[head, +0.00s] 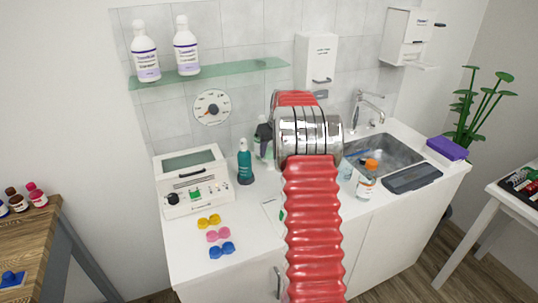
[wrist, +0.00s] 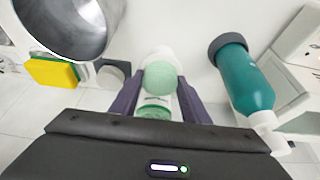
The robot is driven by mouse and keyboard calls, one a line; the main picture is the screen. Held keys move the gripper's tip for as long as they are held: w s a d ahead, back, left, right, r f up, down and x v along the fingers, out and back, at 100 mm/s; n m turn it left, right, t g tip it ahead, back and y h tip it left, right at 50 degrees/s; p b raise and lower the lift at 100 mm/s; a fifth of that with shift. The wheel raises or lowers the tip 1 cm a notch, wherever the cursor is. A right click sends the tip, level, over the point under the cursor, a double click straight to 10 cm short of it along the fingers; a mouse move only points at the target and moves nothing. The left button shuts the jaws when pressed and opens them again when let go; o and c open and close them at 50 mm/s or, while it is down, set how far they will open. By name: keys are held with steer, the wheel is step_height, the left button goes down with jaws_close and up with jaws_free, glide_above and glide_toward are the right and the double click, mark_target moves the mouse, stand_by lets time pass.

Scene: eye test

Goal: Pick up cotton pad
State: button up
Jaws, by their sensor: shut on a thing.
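My gripper (wrist: 158,84) shows in the wrist view with its two dark purple fingers on either side of a pale green, round cotton pad (wrist: 160,76). The fingers are shut on the pad. A white container with a green label (wrist: 153,110) shows close to the pad, between the fingers; I cannot tell whether they touch. In the head view my red ribbed arm hides most of the gripper area.
A teal bottle (head: 244,162) stands on the counter left of my arm, close beside the gripper in the wrist view (wrist: 243,80). A white device (head: 191,180) stands further left. The sink (head: 385,155) and an orange-capped bottle (head: 367,180) are right.

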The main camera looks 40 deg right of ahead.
mark_target(271, 149)
steer(key=shift+c, duration=1.3)
steer(key=shift+r, duration=0.5)
steer(key=shift+s+d+r, duration=0.1)
steer(key=shift+d+r, duration=0.1)
steer(key=shift+r, duration=0.45)
steer(key=shift+s+d+r, duration=0.1)
steer(key=shift+d+r, duration=0.1)
steer(key=shift+r, duration=0.4)
steer(key=s+d, duration=0.2)
steer(key=d, duration=0.6)
steer(key=s+d, duration=0.2)
steer(key=d, duration=0.6)
steer(key=shift+s+d, duration=0.2)
steer(key=shift+s, duration=0.15)
